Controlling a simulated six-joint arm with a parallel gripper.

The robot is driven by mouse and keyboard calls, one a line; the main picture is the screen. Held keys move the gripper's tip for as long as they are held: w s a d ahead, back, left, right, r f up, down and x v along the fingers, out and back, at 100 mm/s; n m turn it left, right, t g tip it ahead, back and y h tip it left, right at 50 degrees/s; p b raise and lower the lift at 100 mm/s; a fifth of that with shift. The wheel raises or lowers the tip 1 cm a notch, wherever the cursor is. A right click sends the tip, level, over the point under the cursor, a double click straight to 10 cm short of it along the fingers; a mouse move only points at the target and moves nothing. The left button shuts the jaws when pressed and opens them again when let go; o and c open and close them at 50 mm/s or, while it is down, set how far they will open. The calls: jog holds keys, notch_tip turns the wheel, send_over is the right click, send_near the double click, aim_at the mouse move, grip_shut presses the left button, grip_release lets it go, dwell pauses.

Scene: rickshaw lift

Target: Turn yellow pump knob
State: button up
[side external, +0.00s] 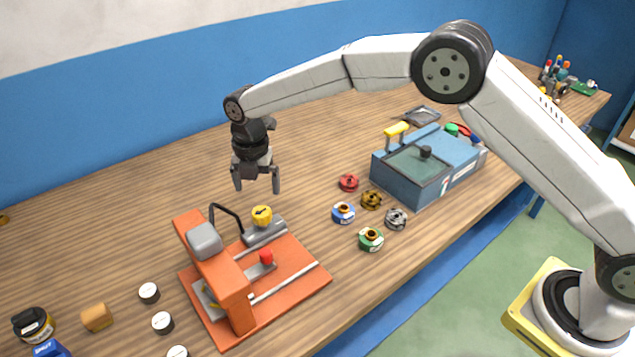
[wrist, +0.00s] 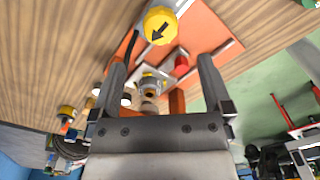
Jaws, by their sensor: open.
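The yellow pump knob (side external: 262,216) sits on a grey pump body (side external: 264,234) at the back edge of an orange base plate (side external: 303,277). In the wrist view the yellow knob (wrist: 160,25) shows a black arrow on its top, beyond my fingertips. My gripper (side external: 256,184) points down above and slightly behind the knob, clear of it. Its two fingers are apart with nothing between them; they also show in the wrist view (wrist: 160,75).
An orange press frame (side external: 215,270) and a black curved handle (side external: 228,212) stand left of the knob. A red knob (side external: 266,257) is in front. Several coloured round parts (side external: 371,239) and a blue box (side external: 425,165) lie to the right. White-topped discs (side external: 149,293) lie at left. The table behind is clear.

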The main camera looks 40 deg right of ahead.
aim_at(261, 212)
jog(key=shift+f, duration=3.9)
jog(key=c, duration=1.3)
